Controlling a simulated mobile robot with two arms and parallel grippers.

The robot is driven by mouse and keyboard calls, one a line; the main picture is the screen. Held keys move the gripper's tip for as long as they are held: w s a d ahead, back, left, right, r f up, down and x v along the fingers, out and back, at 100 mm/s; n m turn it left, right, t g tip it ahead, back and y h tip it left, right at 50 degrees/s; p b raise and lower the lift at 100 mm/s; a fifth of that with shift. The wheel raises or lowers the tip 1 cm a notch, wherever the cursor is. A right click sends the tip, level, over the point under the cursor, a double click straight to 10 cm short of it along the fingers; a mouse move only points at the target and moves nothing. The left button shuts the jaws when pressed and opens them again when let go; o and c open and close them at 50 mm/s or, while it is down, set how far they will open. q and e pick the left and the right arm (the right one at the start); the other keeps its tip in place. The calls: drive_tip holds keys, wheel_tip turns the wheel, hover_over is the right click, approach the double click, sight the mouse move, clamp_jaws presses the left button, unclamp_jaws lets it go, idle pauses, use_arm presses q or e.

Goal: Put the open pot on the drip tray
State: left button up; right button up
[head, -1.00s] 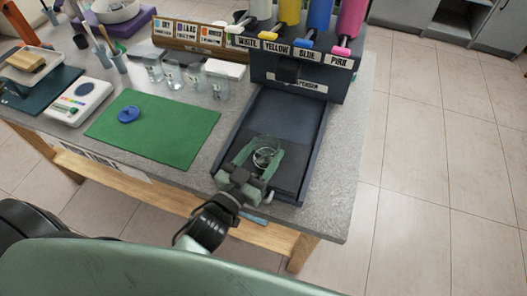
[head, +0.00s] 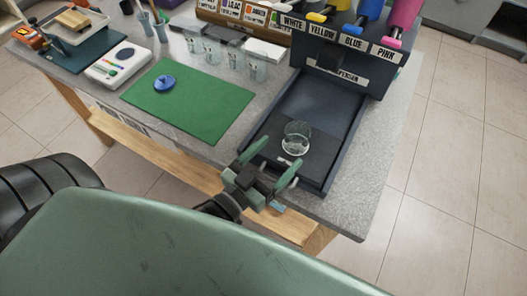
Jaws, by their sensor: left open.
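The open pot (head: 296,139) is a small clear glass jar without a lid. It stands upright on the dark drip tray (head: 333,97) in front of the paint dispenser, toward the tray's front end. My left gripper (head: 270,163) is open and empty at the tray's front edge, with its green fingers spread just short of the pot and apart from it. My right gripper is not in view.
The dispenser (head: 345,62) with white, yellow, blue and pink labels stands behind the tray. A green mat (head: 200,110) with a blue lid (head: 165,83) lies to the left. Several clear pots stand behind the mat. A white scale (head: 118,65) is further left.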

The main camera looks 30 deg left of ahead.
use_arm(q)
drive_tip(key=v, duration=0.5)
drive_tip(key=shift+s+b, duration=0.15)
drive_tip(key=shift+b, duration=0.15)
drive_tip(key=shift+a, duration=0.1)
